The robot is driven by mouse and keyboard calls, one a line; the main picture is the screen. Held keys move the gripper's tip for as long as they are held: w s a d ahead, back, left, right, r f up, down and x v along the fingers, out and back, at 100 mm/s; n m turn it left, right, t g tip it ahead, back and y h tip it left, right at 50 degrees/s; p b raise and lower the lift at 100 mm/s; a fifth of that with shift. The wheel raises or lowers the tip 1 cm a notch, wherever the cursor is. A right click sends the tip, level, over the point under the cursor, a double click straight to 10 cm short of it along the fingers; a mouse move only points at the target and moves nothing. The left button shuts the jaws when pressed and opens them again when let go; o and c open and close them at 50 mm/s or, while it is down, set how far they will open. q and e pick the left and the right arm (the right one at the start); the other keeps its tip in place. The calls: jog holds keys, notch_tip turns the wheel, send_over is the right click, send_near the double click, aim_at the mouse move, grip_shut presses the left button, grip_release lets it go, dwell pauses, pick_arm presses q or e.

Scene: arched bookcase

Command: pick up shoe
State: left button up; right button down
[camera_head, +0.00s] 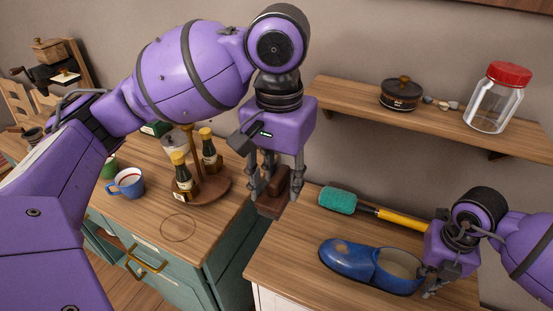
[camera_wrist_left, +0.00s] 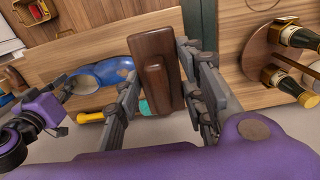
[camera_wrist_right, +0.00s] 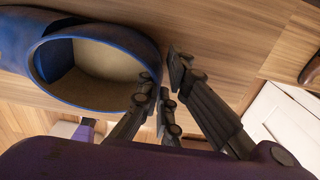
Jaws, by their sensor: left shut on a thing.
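The blue shoe (camera_head: 348,259) lies on the wooden counter at the lower right, its toe to the left and its beige-lined opening to the right. It also shows in the right wrist view (camera_wrist_right: 40,45). My right gripper (camera_head: 430,284) is at the heel end of the shoe. In the right wrist view its fingers (camera_wrist_right: 165,80) are apart, close to the heel rim; I cannot tell whether they touch it. My left gripper (camera_head: 278,182) is shut on a dark brown wooden block with a raised grip (camera_wrist_left: 155,75), held above the counter, left of the shoe.
A teal brush (camera_head: 338,200) with a yellow handle lies behind the shoe. A round tray (camera_head: 208,193) with bottles and a blue mug (camera_head: 126,184) stand on the left counter. A shelf (camera_head: 350,96) above holds a glass jar (camera_head: 494,105) and a dark lidded pot (camera_head: 401,95).

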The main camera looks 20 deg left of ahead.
jog(key=shift+r, duration=0.2)
pick_arm(q)
jog(key=shift+f, duration=0.2)
pick_arm(e)
jog(key=shift+r, duration=0.6)
pick_arm(q)
jog(key=shift+w+r, duration=0.1)
jog(key=shift+r, duration=0.15)
jog(key=shift+f, duration=0.15)
pick_arm(e)
jog(key=s+a+r, duration=0.4)
jog(key=s+r, duration=0.7)
jog(key=s, duration=0.2)
jog(key=shift+s+r, duration=0.2)
jog(key=shift+r, duration=0.05)
jog(key=shift+a, duration=0.1)
